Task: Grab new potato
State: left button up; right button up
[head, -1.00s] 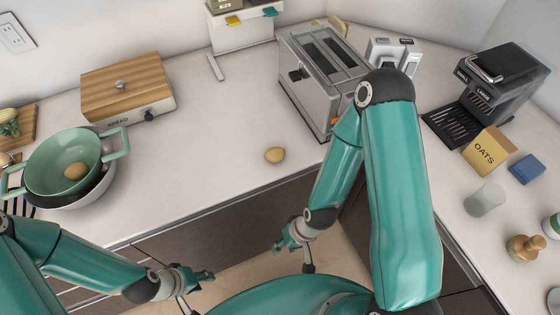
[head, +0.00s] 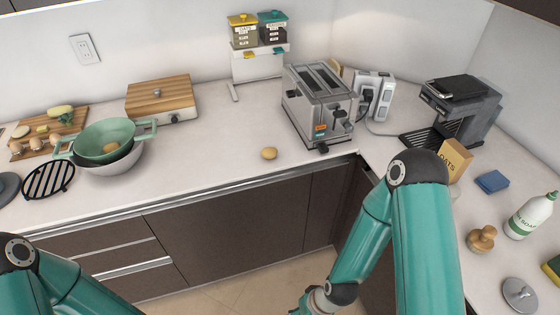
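A small yellow-brown potato (head: 269,153) lies alone on the white counter, left of the toaster and near the front edge. A second potato (head: 111,147) shows inside the green colander (head: 92,138) at the left. My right gripper (head: 303,306) is at the bottom edge, below and in front of the counter, apart from the potato. It is mostly cut off, so its fingers cannot be judged. My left arm shows at the lower left, but its gripper is out of the frame.
A toaster (head: 318,104) stands right of the lone potato. A bread box (head: 162,101) is at the back left, and a cutting board (head: 47,135) with food is further left. A coffee machine (head: 459,108) and oats box (head: 454,160) are on the right. The counter around the lone potato is clear.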

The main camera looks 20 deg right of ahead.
aim_at(268, 153)
jog(key=z, duration=0.4)
jog(key=i, duration=1)
jog(key=u, duration=1)
jog(key=k, duration=0.35)
jog(key=z, duration=0.05)
